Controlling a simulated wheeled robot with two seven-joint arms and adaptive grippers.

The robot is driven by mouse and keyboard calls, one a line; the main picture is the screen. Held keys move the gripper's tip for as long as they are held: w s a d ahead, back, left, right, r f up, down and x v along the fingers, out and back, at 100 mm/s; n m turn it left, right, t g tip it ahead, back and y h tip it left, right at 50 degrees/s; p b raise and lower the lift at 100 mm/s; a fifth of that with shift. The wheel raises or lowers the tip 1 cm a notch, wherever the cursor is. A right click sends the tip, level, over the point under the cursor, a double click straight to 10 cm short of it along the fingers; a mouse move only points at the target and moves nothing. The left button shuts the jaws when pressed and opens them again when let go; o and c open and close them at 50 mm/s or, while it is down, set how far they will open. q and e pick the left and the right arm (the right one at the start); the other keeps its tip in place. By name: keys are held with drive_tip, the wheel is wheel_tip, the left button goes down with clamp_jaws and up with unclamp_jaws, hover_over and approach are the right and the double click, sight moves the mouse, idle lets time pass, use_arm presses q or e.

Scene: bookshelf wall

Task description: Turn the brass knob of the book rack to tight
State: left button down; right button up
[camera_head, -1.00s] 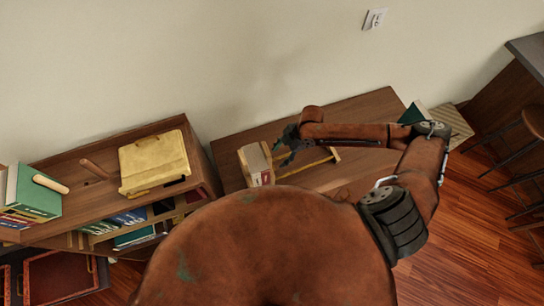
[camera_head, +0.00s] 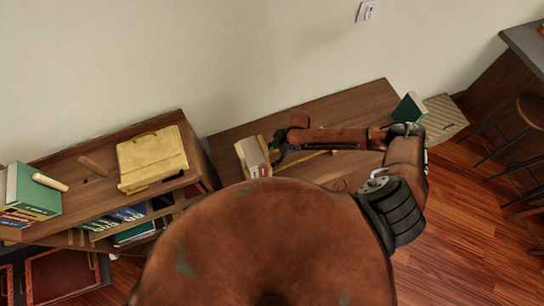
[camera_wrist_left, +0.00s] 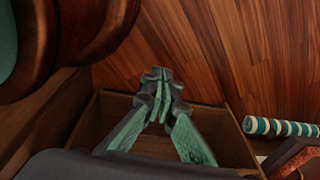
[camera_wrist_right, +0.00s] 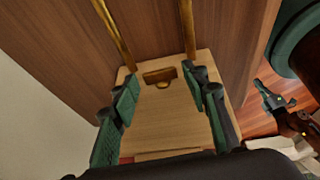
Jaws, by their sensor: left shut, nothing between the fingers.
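The book rack (camera_head: 240,157) stands on the low wooden desk, with pale books at its left end and a thin brass rail running right. In the right wrist view its light wooden end board (camera_wrist_right: 165,115) fills the middle. The brass knob (camera_wrist_right: 160,77), a short flat bar, lies roughly crosswise on this board between two brass rails. My right gripper (camera_wrist_right: 164,80) is open, its fingers on either side of the knob, with no visible contact. In the head view this gripper (camera_head: 277,151) is beside the books. My left gripper (camera_wrist_left: 160,78) is shut and empty above an open wooden compartment.
The desk (camera_head: 350,105) has bare wood behind the rack. A green book (camera_head: 409,107) stands at its right end. A shelf at left carries a yellow case (camera_head: 152,158), a wooden peg (camera_head: 94,166) and books (camera_head: 35,190). A striped roll (camera_wrist_left: 280,127) lies right of my left gripper.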

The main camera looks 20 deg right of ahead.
drive_tip(key=c, duration=0.9)
use_arm(q)
drive_tip(key=shift+s, duration=0.65)
drive_tip(key=shift+w, duration=0.1)
use_arm(e)
drive_tip(key=shift+w+g, duration=0.15)
drive_tip(key=shift+g, duration=0.25)
use_arm(q)
drive_tip(key=shift+w, duration=0.15)
use_arm(e)
drive_tip(key=o, duration=1.2)
use_arm(q)
drive_tip(key=shift+a, duration=0.1)
